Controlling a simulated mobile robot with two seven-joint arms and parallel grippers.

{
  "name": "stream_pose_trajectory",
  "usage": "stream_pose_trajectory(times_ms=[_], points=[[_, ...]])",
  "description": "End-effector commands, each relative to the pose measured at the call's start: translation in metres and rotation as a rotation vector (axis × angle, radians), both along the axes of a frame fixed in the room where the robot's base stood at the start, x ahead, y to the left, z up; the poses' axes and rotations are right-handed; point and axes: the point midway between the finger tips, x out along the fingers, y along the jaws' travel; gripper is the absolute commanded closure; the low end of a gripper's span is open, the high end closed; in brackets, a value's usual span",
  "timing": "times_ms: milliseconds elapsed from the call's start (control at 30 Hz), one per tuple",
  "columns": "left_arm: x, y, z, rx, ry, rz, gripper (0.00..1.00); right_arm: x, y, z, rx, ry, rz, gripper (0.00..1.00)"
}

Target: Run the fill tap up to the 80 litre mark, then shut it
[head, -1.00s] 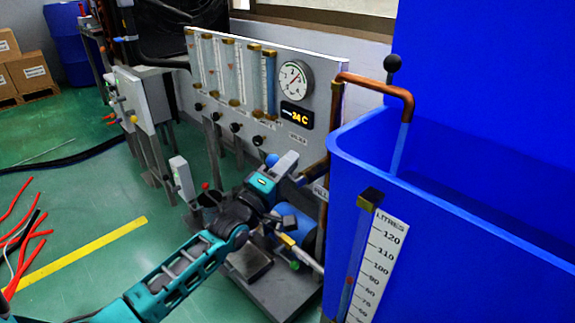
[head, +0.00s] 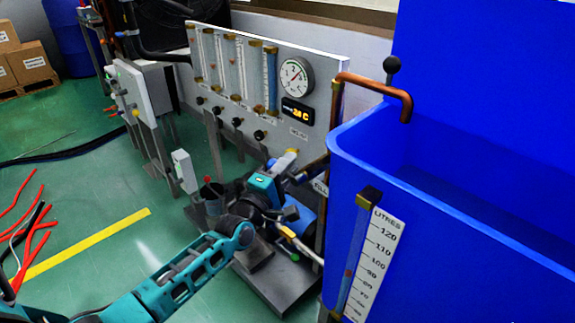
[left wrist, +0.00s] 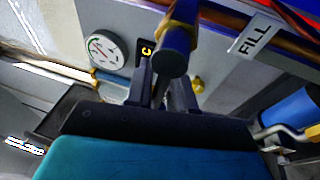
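The fill tap's blue handle (left wrist: 176,48), with a brass collar, sits between the fingers of my left gripper (left wrist: 165,92) in the left wrist view, beside the FILL label (left wrist: 254,35). The fingers lie close on both sides and look shut on it. In the head view my left gripper (head: 283,178) is at the foot of the copper pipe and hides most of the tap. No water shows at the copper spout (head: 406,105) over the blue tank (head: 350,150). A small reddish float (head: 348,272) in the sight tube stands around the 80 to 90 marks of the litre scale (head: 376,262). My right gripper is not in view.
The flowmeter panel (head: 320,75) with a dial gauge (head: 296,77) and a lit display stands behind the tap. A grey cabinet (head: 140,100) is at left. Red and black cables (head: 30,225) lie on the green floor.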

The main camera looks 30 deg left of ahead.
Motion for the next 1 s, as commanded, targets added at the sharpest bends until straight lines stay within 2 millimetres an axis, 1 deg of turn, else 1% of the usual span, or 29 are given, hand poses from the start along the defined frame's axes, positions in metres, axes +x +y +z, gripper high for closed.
stream_pose_trajectory(times_ms=[33,100,133,367,467,567,667,833,1000], points=[[0.0,0.0,0.0,0.001,0.0,0.0,0.71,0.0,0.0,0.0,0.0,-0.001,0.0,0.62],[0.0,0.0,0.0,0.002,0.0,0.0,0.65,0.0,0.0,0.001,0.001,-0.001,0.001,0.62],[0.0,0.0,0.0,0.003,0.0,0.001,0.63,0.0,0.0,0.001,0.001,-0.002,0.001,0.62],[0.0,0.0,0.001,0.005,-0.002,0.0,0.63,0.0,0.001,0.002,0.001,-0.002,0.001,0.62],[-0.005,0.001,0.0,0.006,-0.001,0.0,0.63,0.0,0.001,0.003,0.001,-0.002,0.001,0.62],[-0.017,0.002,-0.002,0.007,0.001,0.0,0.63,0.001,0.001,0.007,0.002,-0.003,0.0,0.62],[-0.034,0.004,-0.005,0.007,0.002,0.0,0.63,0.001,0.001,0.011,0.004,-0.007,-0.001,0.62],[-0.07,0.008,-0.012,0.007,0.003,0.0,0.63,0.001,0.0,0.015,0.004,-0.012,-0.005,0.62],[-0.1,0.011,-0.018,0.006,0.001,0.0,0.63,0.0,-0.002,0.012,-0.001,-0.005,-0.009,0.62]])
